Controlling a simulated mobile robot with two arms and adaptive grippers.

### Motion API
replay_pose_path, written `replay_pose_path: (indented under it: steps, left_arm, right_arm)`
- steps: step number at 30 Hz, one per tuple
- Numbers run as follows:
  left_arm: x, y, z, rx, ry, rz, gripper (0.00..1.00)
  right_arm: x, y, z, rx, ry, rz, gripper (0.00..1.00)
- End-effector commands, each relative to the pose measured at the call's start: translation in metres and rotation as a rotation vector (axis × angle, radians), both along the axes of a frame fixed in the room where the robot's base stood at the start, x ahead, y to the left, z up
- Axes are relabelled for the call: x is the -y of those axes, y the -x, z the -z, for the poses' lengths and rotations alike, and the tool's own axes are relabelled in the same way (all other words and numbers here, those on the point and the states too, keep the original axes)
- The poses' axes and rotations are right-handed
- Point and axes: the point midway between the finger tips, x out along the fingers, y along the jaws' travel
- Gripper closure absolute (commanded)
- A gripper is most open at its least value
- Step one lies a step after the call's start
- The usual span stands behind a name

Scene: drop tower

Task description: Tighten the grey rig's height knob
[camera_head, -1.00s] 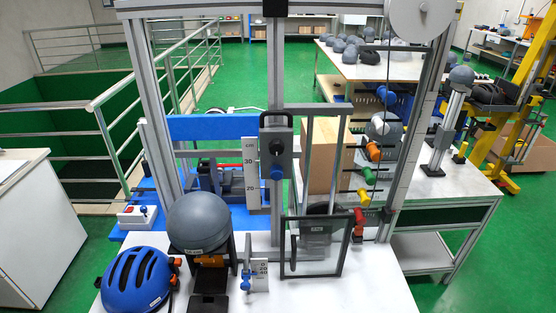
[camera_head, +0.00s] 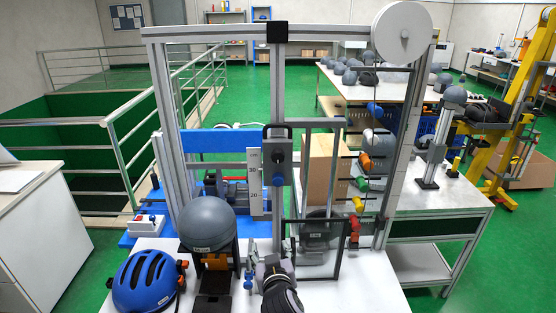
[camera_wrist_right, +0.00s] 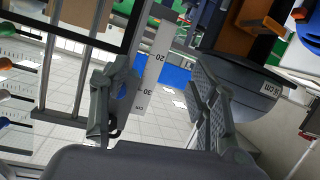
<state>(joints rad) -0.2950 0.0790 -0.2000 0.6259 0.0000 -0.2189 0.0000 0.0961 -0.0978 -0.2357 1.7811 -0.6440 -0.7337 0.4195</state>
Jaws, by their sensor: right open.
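The grey rig (camera_head: 277,95) is a metal frame on the white table. On its middle column sits a grey carriage (camera_head: 279,158) with a black handle on top, a dark round knob (camera_head: 277,146) and a blue knob (camera_head: 277,180). A white scale (camera_head: 255,182) stands left of it. My right gripper (camera_head: 267,262) is low in front of the column, below the carriage and apart from it. In the wrist view its fingers (camera_wrist_right: 162,68) are spread and empty, with the scale showing between them. A blue patch shows by the left finger. My left gripper is out of view.
A grey headform (camera_head: 207,222) and a blue helmet (camera_head: 145,280) are left of my right gripper. A small post with blue knobs (camera_head: 248,277) is close beside it. A dark-framed clear panel (camera_head: 313,248) stands to its right. Coloured knobs (camera_head: 357,204) line the right upright.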

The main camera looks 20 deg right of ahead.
Motion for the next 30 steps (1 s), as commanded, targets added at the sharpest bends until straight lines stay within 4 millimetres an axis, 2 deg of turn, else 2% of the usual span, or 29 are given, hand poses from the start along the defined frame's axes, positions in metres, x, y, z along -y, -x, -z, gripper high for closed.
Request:
replay_pose_path:
  steps: [1,3,6,9,14,30]
  left_arm:
    - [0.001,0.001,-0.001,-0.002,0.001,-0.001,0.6]
    - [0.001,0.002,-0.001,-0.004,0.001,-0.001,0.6]
    - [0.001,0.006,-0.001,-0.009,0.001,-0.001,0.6]
    - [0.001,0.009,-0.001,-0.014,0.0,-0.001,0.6]
    - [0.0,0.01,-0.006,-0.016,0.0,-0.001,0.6]
    - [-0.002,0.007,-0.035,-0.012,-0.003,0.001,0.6]
  right_arm:
    - [0.002,-0.006,-0.045,0.082,-0.014,0.026,0.45]
    - [0.009,-0.007,-0.096,0.175,-0.033,0.065,0.45]
    - [0.017,-0.003,-0.146,0.269,-0.058,0.108,0.45]
    - [0.022,0.0,-0.171,0.316,-0.069,0.13,0.45]
    - [0.026,-0.01,-0.178,0.327,-0.069,0.137,0.45]
    - [0.054,-0.107,-0.178,0.325,-0.069,0.136,0.45]
